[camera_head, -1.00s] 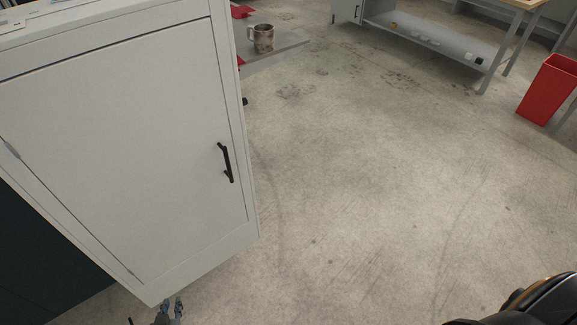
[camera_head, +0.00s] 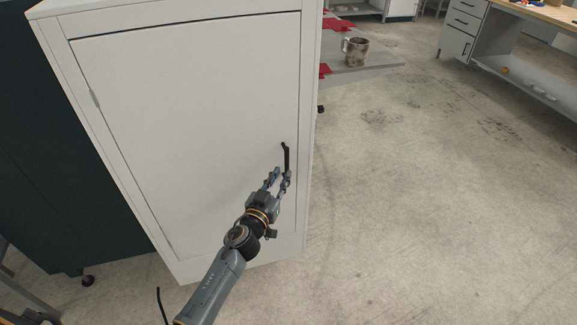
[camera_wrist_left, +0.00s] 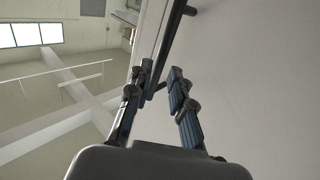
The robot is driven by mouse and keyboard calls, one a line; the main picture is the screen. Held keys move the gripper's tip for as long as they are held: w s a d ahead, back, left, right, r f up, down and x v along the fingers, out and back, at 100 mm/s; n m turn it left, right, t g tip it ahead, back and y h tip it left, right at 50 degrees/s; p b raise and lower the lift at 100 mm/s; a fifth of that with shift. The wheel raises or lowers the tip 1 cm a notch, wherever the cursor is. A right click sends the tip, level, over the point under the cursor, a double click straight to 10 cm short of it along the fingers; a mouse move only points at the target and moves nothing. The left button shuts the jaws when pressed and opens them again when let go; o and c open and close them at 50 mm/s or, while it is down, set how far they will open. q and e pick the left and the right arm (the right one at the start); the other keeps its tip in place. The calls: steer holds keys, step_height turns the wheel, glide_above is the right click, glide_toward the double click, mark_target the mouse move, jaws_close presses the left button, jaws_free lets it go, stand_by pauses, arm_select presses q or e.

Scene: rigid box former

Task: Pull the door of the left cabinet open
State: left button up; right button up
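The white cabinet (camera_head: 215,264) stands left of centre in the head view. Its white door (camera_head: 190,110) looks shut, with a hinge at its left side. The black bar handle (camera_head: 286,158) is near the door's right edge; it also shows in the left wrist view (camera_wrist_left: 172,30). My left gripper (camera_head: 279,173) is at the lower part of the handle, fingers apart. In the left wrist view the open fingers (camera_wrist_left: 161,78) point toward the handle's lower end, with nothing clearly gripped between them. My right gripper is in neither view.
A grey surface (camera_head: 370,70) with a stained mug (camera_head: 355,52) and red pieces lies behind the cabinet to the right. A dark cabinet (camera_head: 40,150) stands to its left. A workbench (camera_head: 500,55) is at the far right. The floor (camera_head: 430,210) right of the cabinet is clear.

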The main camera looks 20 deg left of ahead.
mark_target(286, 167)
arm_select(q)
steer(key=w, duration=0.5)
steer(key=shift+w+d+b, duration=0.15)
steer(key=shift+d+b, duration=0.05)
steer(key=shift+b, duration=0.2)
jaws_close()
